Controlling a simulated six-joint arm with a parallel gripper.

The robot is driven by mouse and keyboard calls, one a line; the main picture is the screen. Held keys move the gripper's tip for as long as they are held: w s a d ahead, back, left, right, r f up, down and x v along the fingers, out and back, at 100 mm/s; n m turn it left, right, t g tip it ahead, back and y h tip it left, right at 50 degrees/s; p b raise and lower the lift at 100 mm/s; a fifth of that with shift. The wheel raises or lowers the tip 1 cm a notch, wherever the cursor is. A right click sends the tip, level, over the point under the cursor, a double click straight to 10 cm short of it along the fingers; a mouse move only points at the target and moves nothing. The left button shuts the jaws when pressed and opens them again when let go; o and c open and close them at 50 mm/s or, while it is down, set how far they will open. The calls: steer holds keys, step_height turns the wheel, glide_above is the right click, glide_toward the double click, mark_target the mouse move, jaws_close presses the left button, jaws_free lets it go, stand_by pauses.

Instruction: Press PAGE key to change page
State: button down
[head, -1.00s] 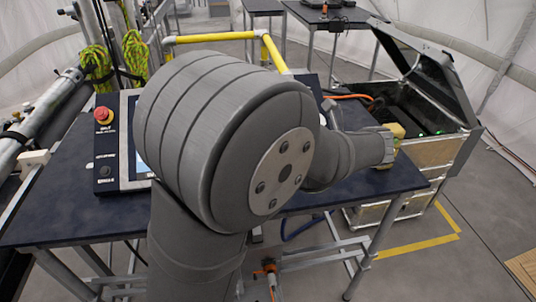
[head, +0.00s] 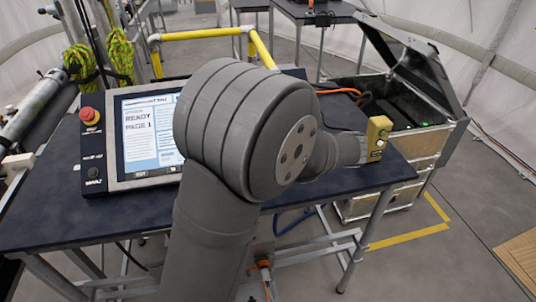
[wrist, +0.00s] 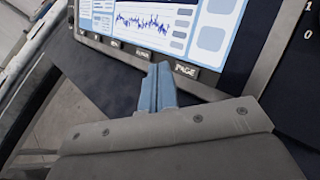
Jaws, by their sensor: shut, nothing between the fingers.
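The panel screen (head: 150,125) stands on the table and reads READY and PAGE 1 in the head view. In the wrist view the PAGE key (wrist: 186,70) sits at the right end of a row of dark keys on the lower bezel. My gripper (wrist: 160,68) is shut and empty. Its bluish fingertips appear just left of the PAGE key, near the bezel's lower edge. I cannot tell whether they touch the panel. In the head view my arm hides the gripper and the panel's right part.
A red stop button (head: 90,116) is on the panel's left side. A yellow box (head: 378,138) with buttons stands at the table's right edge. A yellow rail (head: 200,37) runs behind the dark table (head: 60,215).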

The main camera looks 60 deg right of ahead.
steer(key=shift+w+d+f, duration=0.3)
steer(key=shift+f, duration=0.25)
steer(key=shift+w+d+f, duration=0.25)
steer(key=shift+f, duration=0.3)
steer(key=shift+f, duration=0.1)
stand_by(1.2)
steer(key=shift+w+d+f, duration=0.15)
steer(key=shift+f, duration=0.1)
steer(key=shift+w+d+f, duration=0.15)
steer(key=shift+f, duration=0.15)
stand_by(0.6)
steer(key=shift+r, duration=0.1)
steer(key=shift+s+a+r, duration=0.3)
steer(key=shift+r, duration=0.25)
stand_by(0.4)
steer(key=shift+s+a+r, duration=0.35)
steer(key=shift+r, duration=0.35)
steer(key=shift+s+a+r, duration=0.3)
steer(key=shift+s+r, duration=0.05)
steer(key=shift+r, duration=0.3)
steer(key=shift+s+a+r, duration=0.35)
steer(key=shift+r, duration=0.35)
